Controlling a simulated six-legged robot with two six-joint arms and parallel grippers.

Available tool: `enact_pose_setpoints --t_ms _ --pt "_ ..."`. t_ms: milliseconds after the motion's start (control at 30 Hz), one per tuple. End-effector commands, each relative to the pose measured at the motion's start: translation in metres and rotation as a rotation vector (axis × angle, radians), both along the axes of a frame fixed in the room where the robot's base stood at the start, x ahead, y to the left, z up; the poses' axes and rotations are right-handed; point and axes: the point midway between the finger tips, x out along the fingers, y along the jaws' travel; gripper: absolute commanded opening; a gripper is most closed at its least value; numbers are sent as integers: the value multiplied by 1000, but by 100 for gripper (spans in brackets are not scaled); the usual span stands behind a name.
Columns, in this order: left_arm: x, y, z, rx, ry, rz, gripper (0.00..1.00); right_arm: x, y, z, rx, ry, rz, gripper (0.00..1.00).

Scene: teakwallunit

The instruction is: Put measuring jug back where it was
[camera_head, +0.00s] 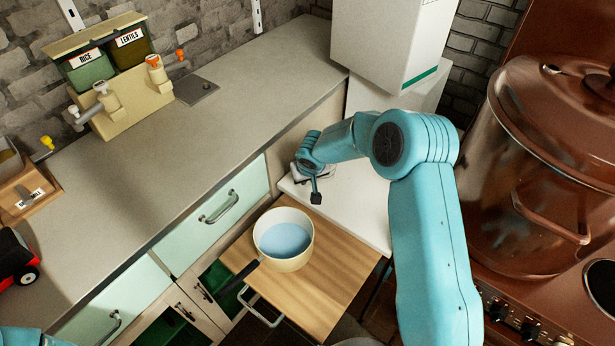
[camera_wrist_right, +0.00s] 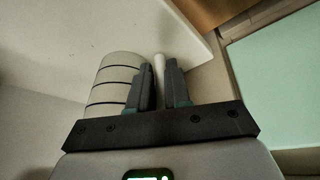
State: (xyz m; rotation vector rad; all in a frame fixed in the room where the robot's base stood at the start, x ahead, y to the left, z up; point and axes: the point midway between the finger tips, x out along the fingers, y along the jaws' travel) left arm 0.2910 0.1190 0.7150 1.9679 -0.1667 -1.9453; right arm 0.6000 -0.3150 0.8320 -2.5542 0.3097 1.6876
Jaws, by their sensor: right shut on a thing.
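The measuring jug (camera_wrist_right: 115,80) is a pale cylinder with dark rings in the right wrist view. My right gripper (camera_wrist_right: 162,84) is shut on its thin pale handle (camera_wrist_right: 159,66), with one finger on either side. The jug is close to a white surface in that view; I cannot tell whether it touches it. In the head view my right arm reaches over the white surface (camera_head: 357,207) beside the counter, and the gripper and jug are mostly hidden behind the wrist. My left gripper is not in view; only a bit of teal arm shows at the lower left.
A cream pan (camera_head: 301,262) with bluish contents and a dark handle stands on a pull-out wooden board (camera_head: 345,275). The grey counter (camera_head: 235,110) is largely clear, with rice and lentils dispensers (camera_head: 120,95) at the back. A white box (camera_head: 385,45) and big brown pot (camera_head: 535,170) flank the arm.

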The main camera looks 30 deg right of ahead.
Motion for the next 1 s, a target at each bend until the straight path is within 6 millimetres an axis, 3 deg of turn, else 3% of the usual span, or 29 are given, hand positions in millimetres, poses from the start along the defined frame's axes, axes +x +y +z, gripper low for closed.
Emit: enact_pose_setpoints --t_ms 300,333,400,800,1000 --pt "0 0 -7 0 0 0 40 0 0 -4 -1 -1 1 0" --pt "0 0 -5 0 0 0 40 0 0 -3 0 0 1 24" --pt "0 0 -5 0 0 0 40 0 0 -2 0 0 1 43" --pt "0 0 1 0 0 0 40 -1 1 6 -1 -1 1 43" --pt "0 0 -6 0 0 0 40 -17 6 45 -2 -5 1 43"
